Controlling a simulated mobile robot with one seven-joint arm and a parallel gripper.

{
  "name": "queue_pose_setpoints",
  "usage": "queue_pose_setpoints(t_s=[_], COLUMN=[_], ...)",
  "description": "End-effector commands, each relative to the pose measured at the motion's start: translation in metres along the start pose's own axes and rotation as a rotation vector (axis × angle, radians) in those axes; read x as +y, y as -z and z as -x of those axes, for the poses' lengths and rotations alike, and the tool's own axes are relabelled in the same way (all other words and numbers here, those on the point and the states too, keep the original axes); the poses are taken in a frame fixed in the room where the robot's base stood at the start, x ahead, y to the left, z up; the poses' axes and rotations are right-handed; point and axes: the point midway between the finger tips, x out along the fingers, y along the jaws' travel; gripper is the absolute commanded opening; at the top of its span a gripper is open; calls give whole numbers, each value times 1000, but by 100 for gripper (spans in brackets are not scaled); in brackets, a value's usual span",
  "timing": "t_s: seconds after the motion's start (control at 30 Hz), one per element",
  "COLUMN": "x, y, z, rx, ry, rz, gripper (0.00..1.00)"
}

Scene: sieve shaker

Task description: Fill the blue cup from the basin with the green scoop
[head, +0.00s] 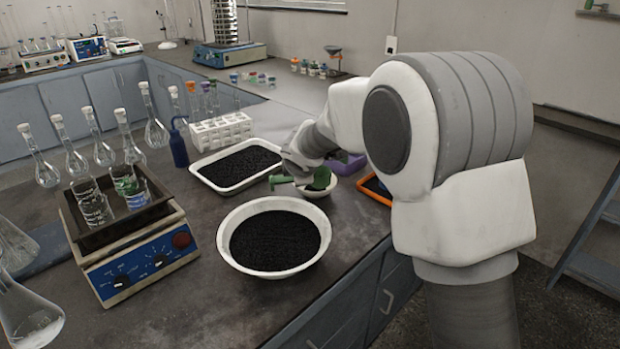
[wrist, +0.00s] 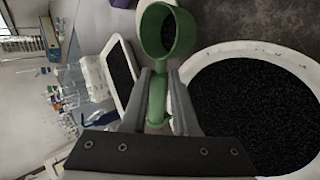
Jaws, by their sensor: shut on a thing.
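My gripper (wrist: 168,80) is shut on the handle of the green scoop (wrist: 168,32). In the head view the scoop's bowl (head: 319,178) is over or in a small white bowl (head: 318,193); I cannot tell if they touch. The scoop's inside looks dark in the wrist view; how much it holds is unclear. The white round basin (head: 232,262) of black granules stands in front of my gripper in the head view, and at the right in the wrist view (wrist: 215,62). I cannot surely pick out the blue cup; a bluish beaker (head: 137,197) stands on the shaker at left.
A white tray (head: 206,181) of black granules lies behind the basin, with a blue bottle (head: 178,150) and a white rack (head: 221,131) nearby. An orange-rimmed tray (head: 375,193) and a purple container (head: 350,166) are beside my arm. Flasks crowd the left. Bench front of the basin is bare.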

Motion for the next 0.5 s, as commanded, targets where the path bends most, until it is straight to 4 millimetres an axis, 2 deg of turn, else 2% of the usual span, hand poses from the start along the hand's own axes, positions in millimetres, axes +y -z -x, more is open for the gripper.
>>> queue_pose_setpoints(t_s=[0.5], x=[-19], y=[45], z=[20], rx=[1], ry=[-1], rz=[2], gripper=[0])
